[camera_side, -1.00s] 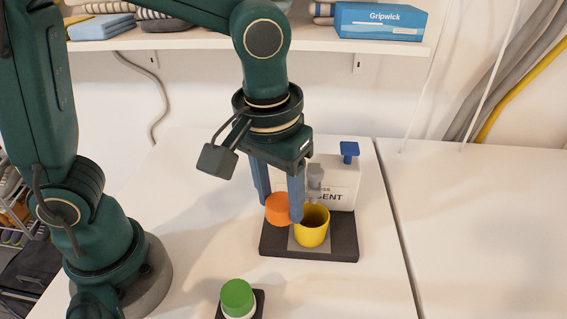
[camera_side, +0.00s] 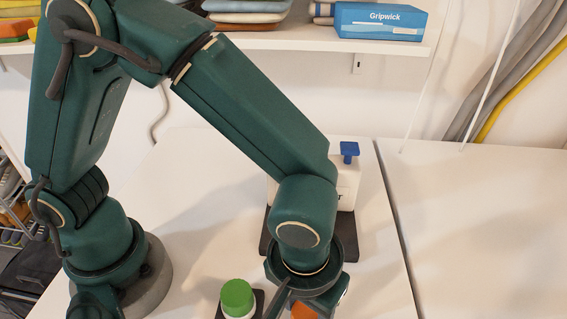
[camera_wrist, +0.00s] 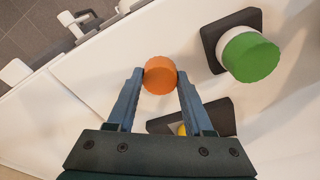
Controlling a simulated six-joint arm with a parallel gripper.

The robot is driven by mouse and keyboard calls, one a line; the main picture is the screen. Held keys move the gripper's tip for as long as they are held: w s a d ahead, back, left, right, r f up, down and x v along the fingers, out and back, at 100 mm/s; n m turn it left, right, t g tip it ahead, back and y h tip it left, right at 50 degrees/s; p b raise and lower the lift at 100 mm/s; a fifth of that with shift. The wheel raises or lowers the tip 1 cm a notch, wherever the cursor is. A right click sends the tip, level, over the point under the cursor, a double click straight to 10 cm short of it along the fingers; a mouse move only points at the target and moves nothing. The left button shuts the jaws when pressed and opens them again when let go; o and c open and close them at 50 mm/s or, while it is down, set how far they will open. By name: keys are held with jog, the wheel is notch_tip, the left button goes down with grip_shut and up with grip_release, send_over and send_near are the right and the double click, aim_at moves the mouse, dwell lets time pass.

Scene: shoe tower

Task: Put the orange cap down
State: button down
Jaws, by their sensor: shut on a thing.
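The orange cap (camera_wrist: 160,75) is held between the two blue-grey fingers of my gripper (camera_wrist: 160,78) in the wrist view. In the side view the orange cap (camera_side: 304,311) shows only in part at the bottom edge, below my wrist, and my fingers are mostly hidden there. The wrist view does not make clear how high the cap is above the white table.
A green-topped white container (camera_side: 238,298) stands on a small dark base left of my gripper. A dark tray (camera_side: 350,240) with a white detergent jug (camera_side: 347,185) is behind; the yellow cup (camera_wrist: 182,130) is mostly hidden. A table seam (camera_side: 397,225) runs at right.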

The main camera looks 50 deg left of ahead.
jog(key=shift+f, duration=0.15)
jog(key=shift+c, duration=1.5)
grip_release()
notch_tip(320, 180, up, 11)
jog(key=s, duration=0.1)
jog(key=a+r+m+t, duration=0.1)
jog(key=a+t, duration=0.1)
jog(key=a, duration=0.7)
jog(key=s+a+r+m+t, duration=0.1)
jog(key=a+t, duration=0.1)
jog(key=a, duration=0.7)
jog(key=shift+s+a+r+m, duration=0.15)
jog(key=shift+a+r+m, duration=0.2)
jog(key=shift+m, duration=0.05)
